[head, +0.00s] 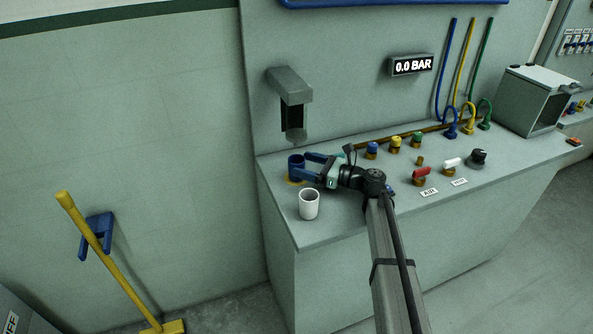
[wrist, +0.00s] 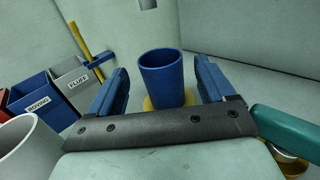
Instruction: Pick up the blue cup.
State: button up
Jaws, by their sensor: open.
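The blue cup (head: 295,168) stands upright near the left end of the grey counter (head: 330,214), under the grey wall-mounted dispenser. In the wrist view the blue cup (wrist: 162,80) stands on a yellow round patch (wrist: 186,98), between my two blue fingers. My gripper (head: 306,168) reaches in from the right and is open. In the wrist view my gripper (wrist: 158,88) has one finger on each side of the cup, with a gap on both sides. The cup's lower part is partly hidden by the gripper body in the wrist view.
A white cup (head: 309,205) stands in front of my gripper, close to it. The dispenser (head: 290,90) hangs above the blue cup. Coloured valves (head: 396,144) and a red handle (head: 422,174) lie to the right. A yellow-handled tool (head: 110,262) leans at the left wall.

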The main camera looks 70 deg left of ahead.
aim_at(304, 163)
jog(key=shift+x, duration=1.85)
jog(key=c, duration=1.1)
jog(key=shift+r, duration=0.1)
jog(key=shift+c, duration=0.2)
jog(key=shift+r, duration=0.1)
